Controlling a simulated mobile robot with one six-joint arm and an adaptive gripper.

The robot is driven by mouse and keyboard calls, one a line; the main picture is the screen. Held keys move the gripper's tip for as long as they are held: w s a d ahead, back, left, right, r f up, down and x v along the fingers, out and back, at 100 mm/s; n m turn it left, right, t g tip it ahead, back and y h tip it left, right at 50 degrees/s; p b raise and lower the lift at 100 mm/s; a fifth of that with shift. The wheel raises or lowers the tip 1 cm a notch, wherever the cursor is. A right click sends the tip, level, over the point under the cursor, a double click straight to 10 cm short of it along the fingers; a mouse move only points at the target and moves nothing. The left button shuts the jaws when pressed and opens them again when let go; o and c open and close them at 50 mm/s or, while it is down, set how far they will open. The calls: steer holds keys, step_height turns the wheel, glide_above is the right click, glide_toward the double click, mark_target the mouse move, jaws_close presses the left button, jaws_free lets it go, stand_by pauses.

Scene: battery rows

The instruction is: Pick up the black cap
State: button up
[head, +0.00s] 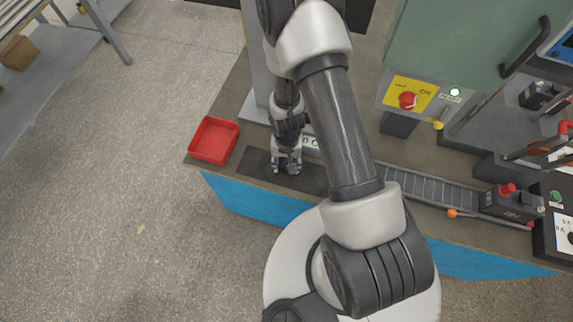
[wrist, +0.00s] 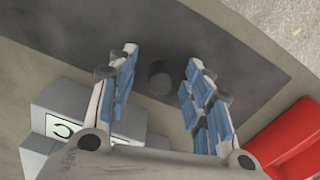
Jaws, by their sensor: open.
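The black cap (wrist: 160,77) is a small dark round piece on the dark mat (wrist: 230,50). In the wrist view it lies between and a little beyond the two blue-padded fingers of my gripper (wrist: 160,72). The fingers are open and apart from it on both sides. In the head view my gripper (head: 287,168) points down over the dark mat (head: 252,162) and hides the cap there.
A red tray (head: 214,139) stands left of the mat and shows at the wrist view's lower right (wrist: 290,140). A light grey block (wrist: 75,115) with round markings is close on the other side. A conveyor (head: 430,187) and machine (head: 440,60) are to the right.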

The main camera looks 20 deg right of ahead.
steer(key=shift+c, duration=0.5)
steer(key=c, duration=0.7)
steer(key=shift+c, duration=0.2)
steer(key=shift+r, duration=0.2)
